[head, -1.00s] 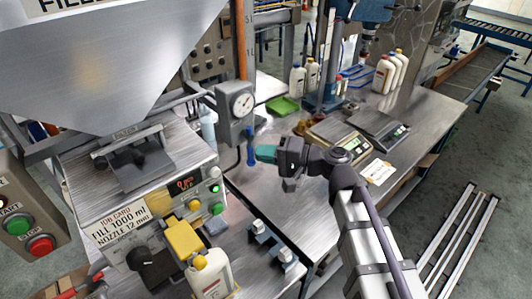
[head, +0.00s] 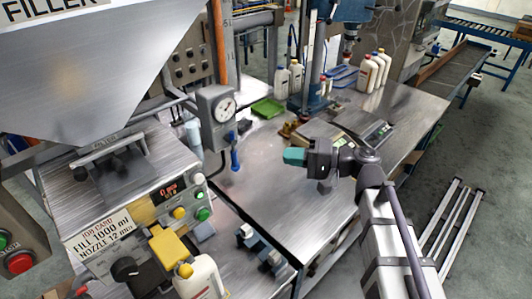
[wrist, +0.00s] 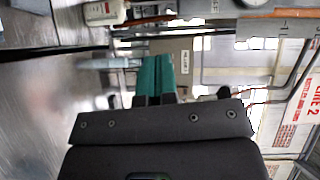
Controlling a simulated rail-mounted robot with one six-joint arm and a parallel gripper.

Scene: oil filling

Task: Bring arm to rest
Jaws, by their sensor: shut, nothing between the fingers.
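My gripper (head: 293,156) has green fingers and points left above the metal work table (head: 270,185) in the head view. It is shut and empty. In the wrist view its two green fingers (wrist: 156,76) lie side by side with nothing between them. The filling machine (head: 130,205) with its hopper stands at the left. A bottle (head: 203,278) with a yellow cap stands below its front, partly cut off by the lower edge.
A gauge box (head: 216,115) stands left of my gripper. Scales (head: 376,130) lie behind my arm. Several bottles (head: 372,72) and a green tray (head: 268,108) are farther back. The table in front of my gripper is clear. Metal rails (head: 447,225) lie on the floor at right.

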